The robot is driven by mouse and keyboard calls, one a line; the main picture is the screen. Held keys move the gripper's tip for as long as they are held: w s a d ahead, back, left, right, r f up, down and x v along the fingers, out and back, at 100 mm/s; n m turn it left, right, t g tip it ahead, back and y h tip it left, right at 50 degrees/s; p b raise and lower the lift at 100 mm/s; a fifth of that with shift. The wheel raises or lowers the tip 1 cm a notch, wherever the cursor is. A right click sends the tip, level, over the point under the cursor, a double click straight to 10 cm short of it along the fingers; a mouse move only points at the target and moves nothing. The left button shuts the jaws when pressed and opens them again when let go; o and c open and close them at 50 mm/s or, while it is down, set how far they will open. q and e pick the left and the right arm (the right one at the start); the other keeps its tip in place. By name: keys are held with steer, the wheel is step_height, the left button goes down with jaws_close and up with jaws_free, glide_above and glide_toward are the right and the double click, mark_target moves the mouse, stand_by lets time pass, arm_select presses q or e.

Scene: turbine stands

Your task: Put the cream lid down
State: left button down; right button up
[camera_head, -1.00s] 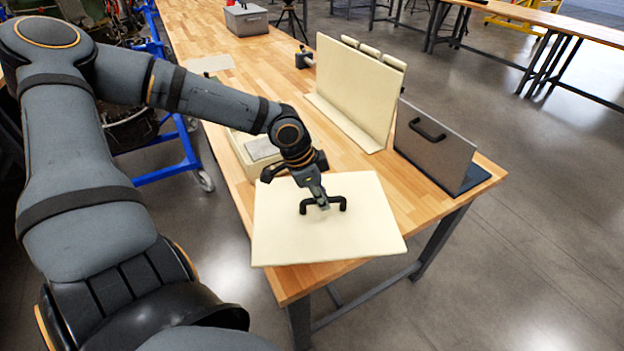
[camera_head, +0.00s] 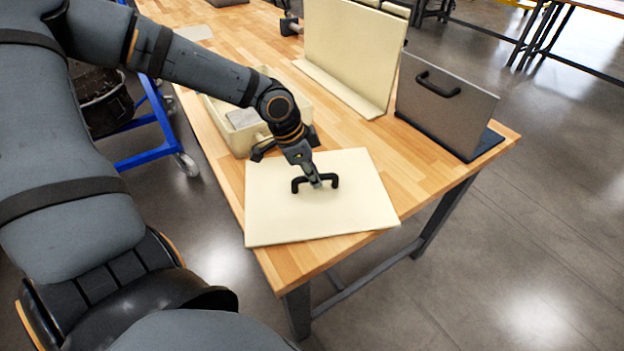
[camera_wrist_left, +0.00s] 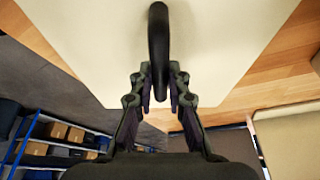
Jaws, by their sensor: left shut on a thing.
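The cream lid (camera_head: 350,205) is a flat square panel with a black bar handle (camera_head: 298,185) on top. In the head view it lies roughly level over the near end of the wooden table (camera_head: 300,262), its left corner slightly past the edge. I cannot tell whether it touches the table. My left gripper (camera_head: 316,182) is shut on the handle from above. In the left wrist view the fingers (camera_wrist_left: 160,85) are on either side of the handle (camera_wrist_left: 158,45), with the lid (camera_wrist_left: 90,45) behind it. My right gripper is not in view.
A cream bin (camera_head: 215,112) with a grey item stands behind the lid. A tall cream upright panel (camera_head: 350,50) stands at the back. A grey panel with a black handle (camera_head: 440,105) stands upright in a dark base at the right. Table shows bare at the near right.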

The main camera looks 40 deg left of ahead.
arm_select(q)
steer(key=c, duration=1.3)
jaws_free()
steer(key=shift+f, duration=0.1)
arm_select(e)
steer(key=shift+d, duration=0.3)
arm_select(q)
steer(key=shift+r, duration=0.35)
steer(key=p+v, duration=0.1)
steer(key=v, duration=0.4)
steer(key=shift+d+r+p, duration=0.1)
steer(key=shift+r+p, duration=0.05)
steer(key=shift+p, duration=0.15)
steer(key=b+v, duration=0.1)
steer(key=v, duration=0.1)
steer(key=shift+s+a+r+b, duration=0.1)
steer(key=shift+a+r+b, duration=0.15)
steer(key=shift+b, duration=0.1)
steer(key=shift+b+v, duration=0.75)
steer(key=shift+v, duration=1.15)
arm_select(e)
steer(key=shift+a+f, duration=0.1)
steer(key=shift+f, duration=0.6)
